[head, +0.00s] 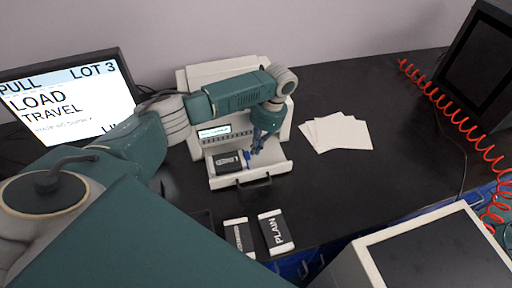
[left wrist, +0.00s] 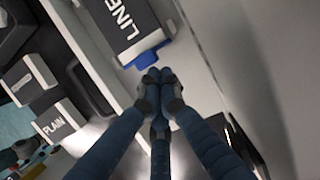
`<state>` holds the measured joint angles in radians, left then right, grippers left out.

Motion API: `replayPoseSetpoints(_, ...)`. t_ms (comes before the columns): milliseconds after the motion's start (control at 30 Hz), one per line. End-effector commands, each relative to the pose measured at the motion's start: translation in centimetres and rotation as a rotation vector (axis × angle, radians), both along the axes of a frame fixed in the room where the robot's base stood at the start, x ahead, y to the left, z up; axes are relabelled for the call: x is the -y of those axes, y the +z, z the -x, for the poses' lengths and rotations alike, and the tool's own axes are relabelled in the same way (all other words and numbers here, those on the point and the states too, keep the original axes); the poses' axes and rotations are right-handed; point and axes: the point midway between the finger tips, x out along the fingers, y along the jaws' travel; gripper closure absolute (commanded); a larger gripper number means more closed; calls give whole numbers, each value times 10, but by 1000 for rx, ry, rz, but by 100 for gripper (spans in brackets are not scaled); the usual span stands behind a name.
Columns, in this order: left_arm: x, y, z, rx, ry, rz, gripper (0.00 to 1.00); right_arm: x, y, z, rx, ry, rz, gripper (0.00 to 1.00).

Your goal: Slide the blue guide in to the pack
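The blue guide (left wrist: 146,54) lies against the near end of a dark pack (left wrist: 118,20) with a white label reading "LINE". In the head view the pack (head: 228,162) sits in the pale drawer (head: 222,182) of the white machine, and the blue guide (head: 247,155) shows at its right side. My left gripper (head: 256,149) is over the drawer, just right of the guide. In the left wrist view its blue fingertips (left wrist: 158,77) are together with nothing seen between them, close beside the guide. Whether they touch it is unclear.
The white machine (head: 186,84) stands behind the drawer, whose dark handle (head: 255,184) faces front. Two packs, one labelled "PLAIN" (head: 275,232), lie in front. White sheets (head: 336,133) lie to the right, with clear black bench around. A monitor (head: 70,100) stands left; a red coiled hose (head: 450,115) hangs right.

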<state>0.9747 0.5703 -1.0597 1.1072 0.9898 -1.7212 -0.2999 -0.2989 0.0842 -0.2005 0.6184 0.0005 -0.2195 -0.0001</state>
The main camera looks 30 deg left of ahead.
Motion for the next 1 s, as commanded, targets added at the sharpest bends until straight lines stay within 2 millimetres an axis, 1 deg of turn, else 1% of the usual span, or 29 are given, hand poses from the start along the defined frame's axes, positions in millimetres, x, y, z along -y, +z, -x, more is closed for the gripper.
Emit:
replayPoseSetpoints(167, 6, 29, -7, 5, -2, 3, 100, -2, 0, 0, 1, -1, -2, 60)
replayPoseSetpoints(400, 14, 79, -16, 4, -2, 2, 100, -3, 0, 0, 0, -2, -3, 60)
replayPoseSetpoints(500, 17, 94, -19, 3, -1, 2, 100, -3, 0, 0, 0, -2, -4, 60)
replayPoseSetpoints(600, 18, 105, -20, 2, 0, 1, 100, -4, 0, 0, 0, -2, -4, 60)
replayPoseSetpoints(700, 19, 110, -21, 1, 0, 1, 100, -4, 0, 0, 0, -2, -4, 60)
replayPoseSetpoints(1000, 19, 112, -21, 1, -1, 1, 100, -4, 0, 0, 0, -2, -4, 60)
